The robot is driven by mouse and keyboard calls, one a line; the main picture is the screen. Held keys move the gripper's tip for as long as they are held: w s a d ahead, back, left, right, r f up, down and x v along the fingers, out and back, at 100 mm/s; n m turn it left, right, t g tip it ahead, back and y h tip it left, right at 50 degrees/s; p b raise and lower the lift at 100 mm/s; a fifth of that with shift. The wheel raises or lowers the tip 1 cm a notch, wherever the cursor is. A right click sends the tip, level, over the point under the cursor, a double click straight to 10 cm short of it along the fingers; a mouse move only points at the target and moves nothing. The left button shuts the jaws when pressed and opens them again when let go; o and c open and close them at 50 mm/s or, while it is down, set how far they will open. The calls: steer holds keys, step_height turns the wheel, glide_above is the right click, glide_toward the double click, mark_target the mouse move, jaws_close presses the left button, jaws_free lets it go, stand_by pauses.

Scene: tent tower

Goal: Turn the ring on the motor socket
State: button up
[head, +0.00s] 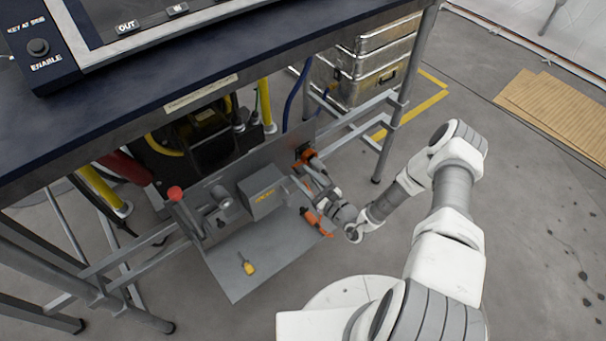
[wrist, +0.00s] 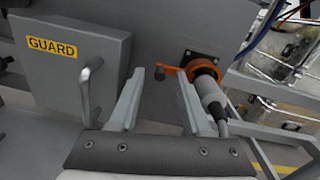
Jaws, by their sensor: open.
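The motor socket sits on a grey upright panel. Its orange ring (wrist: 203,68), with a short lever (wrist: 168,71) pointing left, shows in the wrist view; it also shows in the head view (head: 307,153). A grey plug (wrist: 209,92) with a cable sits in the ring. My gripper (wrist: 160,74) is open and empty. In the wrist picture the lever's end lies between the fingertips, with the right finger close to the plug; I cannot tell whether they touch. In the head view my gripper (head: 308,181) is in front of the panel, just below the socket.
A grey box marked GUARD (wrist: 60,75) with a bar handle (wrist: 92,90) stands left of my gripper. An orange item (head: 316,221) and a yellow-handled item (head: 247,264) lie on the lower plate. The console table (head: 230,75) overhangs the panel. Metal cases (head: 365,70) stand behind right.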

jaws_close()
steer(key=shift+r, duration=0.1)
stand_by(0.4)
steer(key=shift+w+d+r+m+t+p, duration=0.1)
steer(key=shift+w+d+r+m+p, duration=0.65)
steer(key=shift+m, duration=2.3)
steer(key=shift+w+d+r+m+t+p, duration=0.1)
steer(key=shift+w+d+r+m+p, duration=0.7)
steer(key=shift+m, duration=2.3)
steer(key=shift+w+d+r+m+t+p, duration=0.15)
steer(key=shift+d+r+m+p, duration=0.25)
steer(key=shift+d+r+m, duration=1.75)
steer(key=shift+a+f+m, duration=0.35)
steer(key=shift+a+m, duration=0.15)
steer(key=shift+a, duration=0.1)
steer(key=shift+a+f+m, duration=0.35)
steer(key=shift+a+m, duration=0.15)
steer(key=shift+a, duration=0.1)
jaws_free()
